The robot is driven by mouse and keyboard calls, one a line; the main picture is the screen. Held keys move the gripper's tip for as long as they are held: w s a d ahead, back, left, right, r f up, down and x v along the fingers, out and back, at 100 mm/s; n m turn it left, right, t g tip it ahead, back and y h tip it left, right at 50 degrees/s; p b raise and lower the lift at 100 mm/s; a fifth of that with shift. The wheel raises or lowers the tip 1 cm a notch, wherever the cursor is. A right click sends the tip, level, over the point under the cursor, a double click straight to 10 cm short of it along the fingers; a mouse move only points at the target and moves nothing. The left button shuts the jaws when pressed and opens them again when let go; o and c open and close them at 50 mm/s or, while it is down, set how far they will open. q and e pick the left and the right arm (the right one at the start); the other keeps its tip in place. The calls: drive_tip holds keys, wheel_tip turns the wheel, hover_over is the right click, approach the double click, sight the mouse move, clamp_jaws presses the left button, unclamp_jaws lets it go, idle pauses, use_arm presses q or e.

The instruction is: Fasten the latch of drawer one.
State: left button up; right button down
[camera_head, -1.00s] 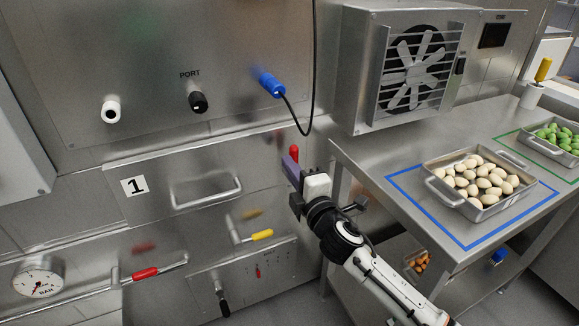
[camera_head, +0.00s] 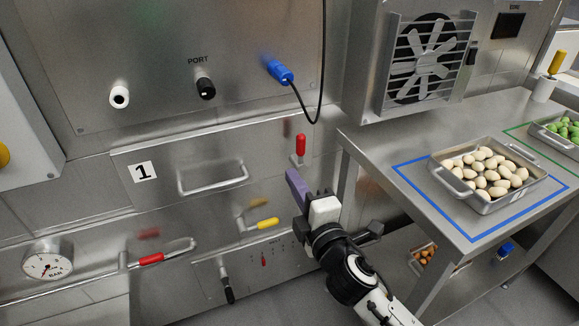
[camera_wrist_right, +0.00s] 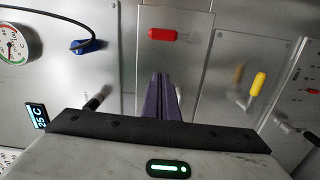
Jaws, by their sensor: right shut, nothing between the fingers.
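Drawer one carries a "1" label (camera_head: 143,172) and has a bar handle (camera_head: 213,178) on its steel front. A red-handled latch (camera_head: 300,146) stands upright at the drawer's right edge. In the right wrist view the red latch handle (camera_wrist_right: 163,34) lies beyond my fingertips. My right gripper (camera_head: 291,173), with purple fingers, is shut and empty just below the latch, apart from its handle in the picture. In the right wrist view the closed fingers (camera_wrist_right: 160,80) point toward the panel. My left gripper is out of view.
A yellow-handled lever (camera_head: 267,224) is below the drawer, left of my right gripper. A red-handled lever (camera_head: 151,258) is lower left. A blue plug (camera_head: 280,71) with a cable is above.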

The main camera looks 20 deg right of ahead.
drive_tip(key=shift+s, duration=1.25)
drive_tip(key=s+a+f+m+g+y, duration=0.1)
drive_tip(key=s+a+f+m+g, duration=0.2)
drive_tip(key=s+f+m, duration=0.4)
drive_tip(key=s+a+f+m+g+y+p, duration=0.1)
drive_tip(key=s+f+m+g, duration=0.5)
drive_tip(key=s+f, duration=0.9)
wheel_tip(320, 180, down, 5)
drive_tip(key=shift+s+a+r+m+y, duration=0.25)
drive_tip(key=shift+a+m+y, duration=0.35)
drive_tip(key=shift+a+m, duration=0.35)
